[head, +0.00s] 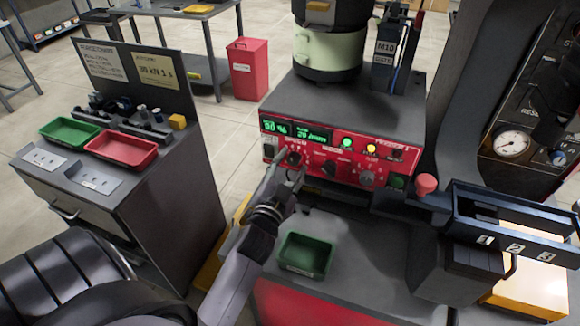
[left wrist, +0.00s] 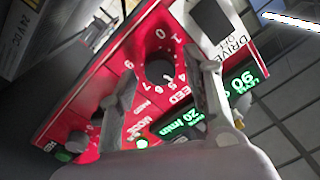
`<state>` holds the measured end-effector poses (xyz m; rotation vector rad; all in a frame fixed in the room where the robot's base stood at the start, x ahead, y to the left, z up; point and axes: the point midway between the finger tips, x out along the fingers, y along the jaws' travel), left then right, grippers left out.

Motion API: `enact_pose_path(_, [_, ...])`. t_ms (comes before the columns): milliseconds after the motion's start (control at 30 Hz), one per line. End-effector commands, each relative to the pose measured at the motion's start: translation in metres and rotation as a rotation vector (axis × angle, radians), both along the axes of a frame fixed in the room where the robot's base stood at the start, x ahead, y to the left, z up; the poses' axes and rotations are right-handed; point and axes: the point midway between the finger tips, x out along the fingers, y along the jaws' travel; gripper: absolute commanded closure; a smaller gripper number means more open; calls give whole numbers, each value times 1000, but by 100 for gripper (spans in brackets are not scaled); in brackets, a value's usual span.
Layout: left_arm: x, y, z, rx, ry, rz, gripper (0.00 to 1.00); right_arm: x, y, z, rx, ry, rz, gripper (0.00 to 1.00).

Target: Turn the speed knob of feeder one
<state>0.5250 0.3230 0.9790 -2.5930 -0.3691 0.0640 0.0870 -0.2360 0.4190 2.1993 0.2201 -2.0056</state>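The feeder's red front panel (head: 345,176) faces me, with a bowl (head: 330,50) on top of the grey housing. The black speed knob (left wrist: 160,69) sits inside a ring of white numbers, beside the word SPEED, in the left wrist view. In the head view the knob (head: 294,158) is at the panel's left. My left gripper (head: 285,172) is right in front of it. In the left wrist view its fingers (left wrist: 162,78) are apart, one on each side of the knob, with red panel visible between. My right gripper is not in view.
Green displays (head: 296,131) are lit above the knob. Other knobs (head: 367,178) and lit buttons (head: 347,142) are to its right. A green tray (head: 306,268) lies below. A numbered rack (head: 515,215) stands at the right, beside a red mushroom button (head: 426,183).

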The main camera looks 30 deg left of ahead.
Motion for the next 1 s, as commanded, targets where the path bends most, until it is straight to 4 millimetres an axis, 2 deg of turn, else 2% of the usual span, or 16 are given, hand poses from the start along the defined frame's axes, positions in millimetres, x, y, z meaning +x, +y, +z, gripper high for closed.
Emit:
enact_pose_path(333, [-5,-1,-2,-2,3,0,54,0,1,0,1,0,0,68])
enact_pose_path(700, [-57,-16,-3,-3,4,2,54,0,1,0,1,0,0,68])
enact_pose_path(833, [-69,-19,-3,-2,3,1,54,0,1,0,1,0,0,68])
enact_pose_path(1000, [-73,-20,-2,0,1,0,54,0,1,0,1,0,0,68])
